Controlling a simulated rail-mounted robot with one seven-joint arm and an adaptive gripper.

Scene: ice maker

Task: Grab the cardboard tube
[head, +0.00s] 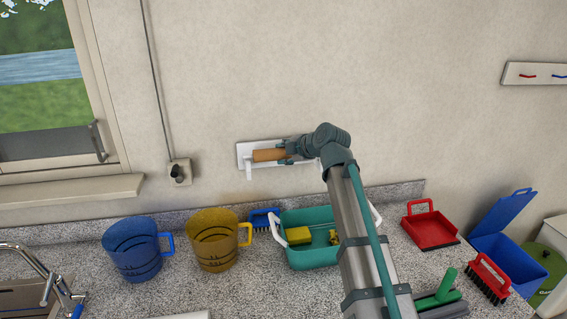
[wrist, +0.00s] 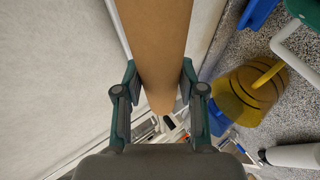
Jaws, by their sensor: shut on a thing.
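The brown cardboard tube (head: 268,155) lies sideways in front of a white wall holder (head: 243,150) in the head view. I cannot tell whether the tube still touches the holder. My gripper (head: 287,150) is at the tube's right end, shut on it. In the wrist view the tube (wrist: 155,40) runs lengthwise between the two fingers of my gripper (wrist: 159,80), one on each side. The tube's right end is partly hidden by my gripper in the head view.
Below, the speckled counter holds a blue jug (head: 133,250), a yellow jug (head: 212,245), a blue brush (head: 264,217) and a green tub (head: 310,257) with a yellow sponge (head: 298,235). A wall socket (head: 178,172) is left of the holder. The wall above is clear.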

